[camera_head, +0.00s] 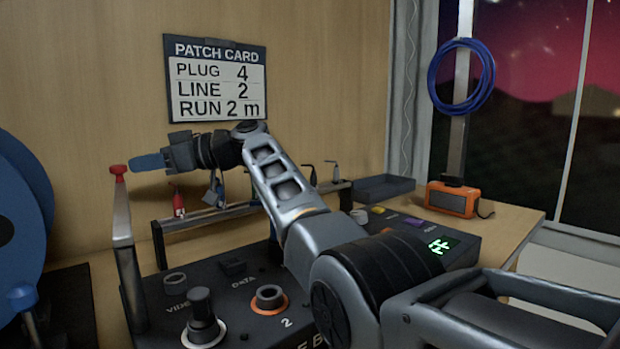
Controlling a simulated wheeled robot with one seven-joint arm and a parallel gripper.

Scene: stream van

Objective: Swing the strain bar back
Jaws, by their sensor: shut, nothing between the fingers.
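The strain bar seems to be the upright silver bar (124,240) with a red knob (118,170) on top. It stands at the left end of the dark connector box (240,300), nearly upright with a slight lean. My gripper (143,162) points left, with its blue fingers shut and nothing between them. Its fingertips are right beside the red knob; I cannot tell whether they touch it. My arm hides part of the box's middle and right.
A blue reel (25,200) stands at the far left. A rack (210,217) holding several small tools stands behind the box. An orange device (450,199) and a dark tray (384,188) lie to the right. A patch card (216,80) hangs on the wall.

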